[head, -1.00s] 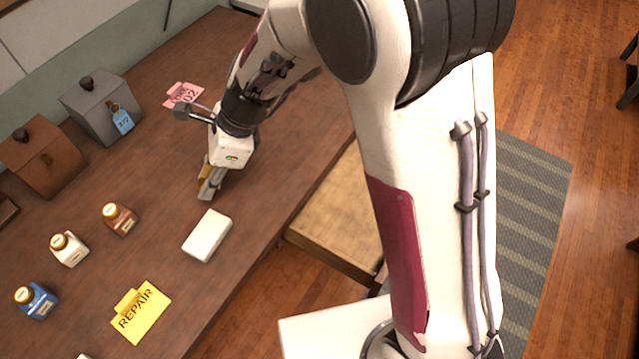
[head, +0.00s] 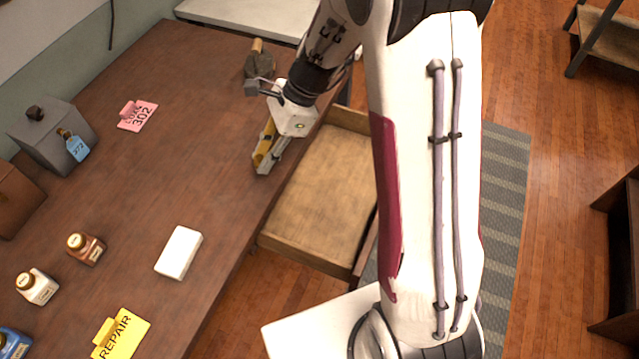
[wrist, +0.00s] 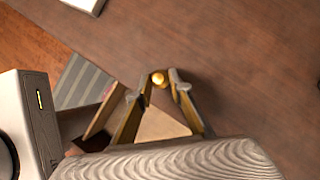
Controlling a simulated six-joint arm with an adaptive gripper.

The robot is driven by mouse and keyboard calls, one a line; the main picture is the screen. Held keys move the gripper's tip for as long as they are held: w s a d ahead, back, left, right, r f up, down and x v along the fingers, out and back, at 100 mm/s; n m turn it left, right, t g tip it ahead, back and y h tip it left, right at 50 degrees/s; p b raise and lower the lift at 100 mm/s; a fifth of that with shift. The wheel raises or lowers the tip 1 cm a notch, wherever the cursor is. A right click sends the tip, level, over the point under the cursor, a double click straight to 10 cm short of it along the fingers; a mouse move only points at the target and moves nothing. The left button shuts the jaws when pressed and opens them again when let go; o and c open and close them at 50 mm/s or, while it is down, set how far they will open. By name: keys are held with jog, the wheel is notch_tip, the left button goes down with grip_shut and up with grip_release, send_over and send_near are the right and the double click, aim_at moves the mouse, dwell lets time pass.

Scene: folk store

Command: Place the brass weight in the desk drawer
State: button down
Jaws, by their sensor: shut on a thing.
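The brass weight (wrist: 158,78) shows in the wrist view as a small round golden knob between my fingertips; the rest of it is hidden. My gripper (head: 265,164) is shut on it and points downward near the desk's front edge, beside the drawer. It also shows in the wrist view (wrist: 161,82). The desk drawer (head: 318,196) is pulled open, with a bare wooden floor. In the wrist view, part of the drawer (wrist: 160,125) shows between my fingers. In the head view I cannot make out the weight at the fingertips.
On the desk (head: 190,110) are a white block (head: 179,252), a yellow REPAIR tag (head: 122,335), a pink tag (head: 138,116), small bottles (head: 85,248), a grey box (head: 52,132) and a dark object with a wooden handle (head: 259,66) behind my gripper. The visible drawer floor is clear.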

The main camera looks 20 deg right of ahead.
jog(key=s+d+f, duration=0.3)
jog(key=d, duration=0.8)
send_over(335, 219)
jog(key=d, duration=0.2)
notch_tip(335, 219, down, 4)
jog(key=shift+w+a+f, duration=0.1)
jog(key=shift+f, duration=0.05)
jog(key=shift+f, duration=0.1)
jog(key=shift+f, duration=2.8)
jog(key=shift+f, duration=2.1)
jog(key=shift+f, duration=0.15)
